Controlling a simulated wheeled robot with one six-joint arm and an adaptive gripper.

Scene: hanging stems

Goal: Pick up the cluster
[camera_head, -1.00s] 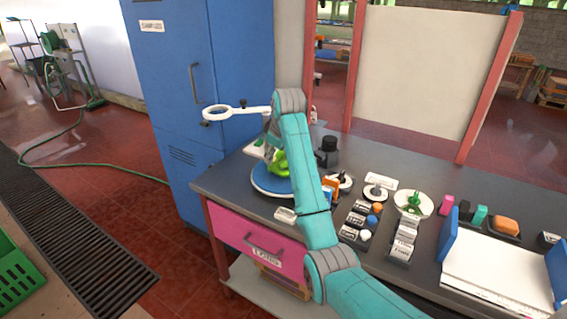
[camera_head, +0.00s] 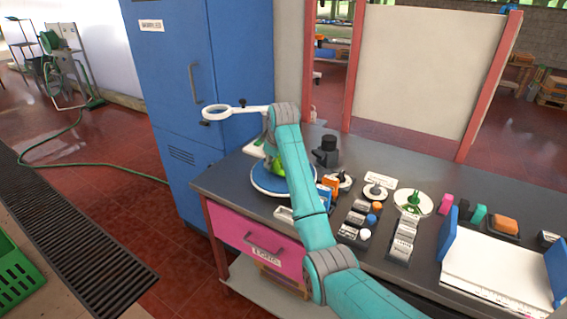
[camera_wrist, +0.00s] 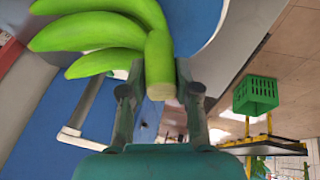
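The cluster is a bunch of green bananas (camera_wrist: 95,35) on a thick stem, in the upper left of the wrist view. In the head view the green cluster (camera_head: 275,168) shows only in part behind my arm, over a blue round plate (camera_head: 262,184) at the left end of the bench. My gripper (camera_wrist: 160,75) has one finger on each side of the cut stem. The stem fills the gap between the fingers, and the fingers look closed against it. Whether the bananas touch the plate is hidden in the head view.
A black device (camera_head: 327,152) stands right of my arm. Small blocks, discs and a white tray (camera_head: 500,268) crowd the right of the bench. A blue cabinet (camera_head: 183,90) stands behind left.

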